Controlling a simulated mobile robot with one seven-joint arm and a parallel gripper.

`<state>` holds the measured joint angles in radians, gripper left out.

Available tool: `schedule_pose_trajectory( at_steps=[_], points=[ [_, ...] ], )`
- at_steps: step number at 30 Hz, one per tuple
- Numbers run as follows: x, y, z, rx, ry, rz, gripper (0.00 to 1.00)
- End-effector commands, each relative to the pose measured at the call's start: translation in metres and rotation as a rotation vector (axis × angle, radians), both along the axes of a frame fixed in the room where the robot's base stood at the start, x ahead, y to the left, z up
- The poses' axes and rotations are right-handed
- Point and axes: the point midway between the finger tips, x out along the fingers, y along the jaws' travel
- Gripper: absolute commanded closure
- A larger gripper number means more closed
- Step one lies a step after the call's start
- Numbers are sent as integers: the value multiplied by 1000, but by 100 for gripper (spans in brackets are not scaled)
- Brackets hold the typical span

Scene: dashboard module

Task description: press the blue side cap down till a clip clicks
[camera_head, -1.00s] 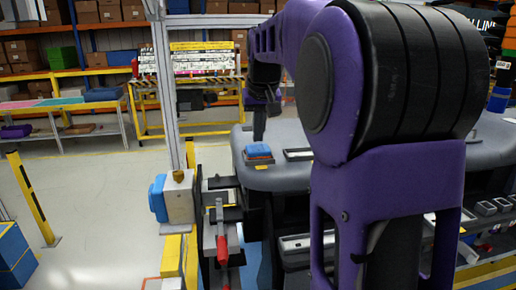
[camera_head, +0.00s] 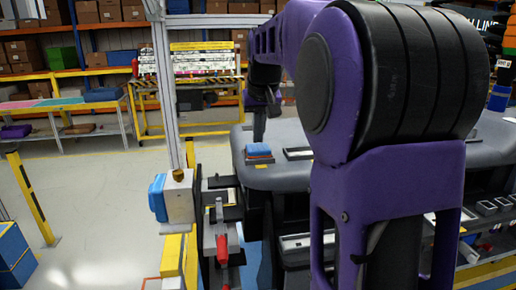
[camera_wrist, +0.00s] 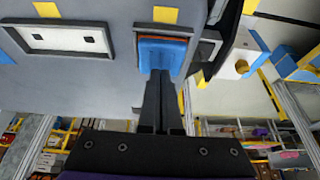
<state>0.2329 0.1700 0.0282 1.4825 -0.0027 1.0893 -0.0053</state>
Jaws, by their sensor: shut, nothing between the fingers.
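The blue side cap (camera_head: 258,149) sits in a dark-framed seat near the left end of the grey dashboard (camera_head: 285,178). In the wrist view the blue cap (camera_wrist: 163,53) lies just beyond my fingertips, with an orange strip along its far edge. My gripper (camera_head: 259,138) points down over the cap, fingers together and empty. In the wrist view my gripper (camera_wrist: 160,76) has its tips overlapping the cap's near edge. I cannot tell whether the tips touch it. The clips are not visible.
A framed white panel (camera_wrist: 68,40) is set in the dashboard beside the cap. A clamp with a red handle (camera_head: 222,248) and a white block with a blue end (camera_head: 178,196) stand left of the dashboard. A metal post (camera_head: 168,90) rises behind them.

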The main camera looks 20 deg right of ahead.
Motion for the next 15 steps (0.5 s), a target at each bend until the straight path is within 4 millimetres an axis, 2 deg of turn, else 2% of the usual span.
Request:
schedule_pose_trajectory(
  at_steps=[15],
  points=[
    [0, 0, -8, 0, 0, 0, 100]
  ],
)
